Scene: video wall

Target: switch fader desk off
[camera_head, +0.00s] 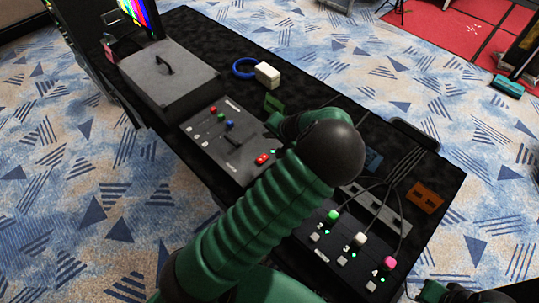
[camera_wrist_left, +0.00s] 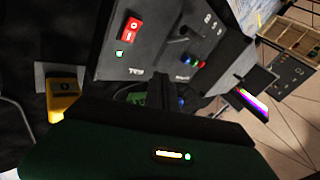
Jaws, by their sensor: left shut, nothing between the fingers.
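The fader desk looks to be the dark grey panel (camera_head: 205,135) with red, green and blue knobs at mid-table in the head view. Its red rocker switch (camera_head: 262,158) sits at the near right end, and it also shows in the left wrist view (camera_wrist_left: 130,30). A small green lamp (camera_wrist_left: 119,54) beside the switch is lit. My left gripper (camera_wrist_left: 164,90) is shut and empty, close to the panel's switch end; I see no contact with the switch. In the head view my left forearm hides most of it.
A panel with green, white and pink buttons (camera_head: 347,250) and cables lies to the right. A grey box with a handle (camera_head: 170,78), a blue ring (camera_head: 245,68) and a white block (camera_head: 267,75) are farther back. A yellow device (camera_wrist_left: 64,100) shows in the wrist view.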

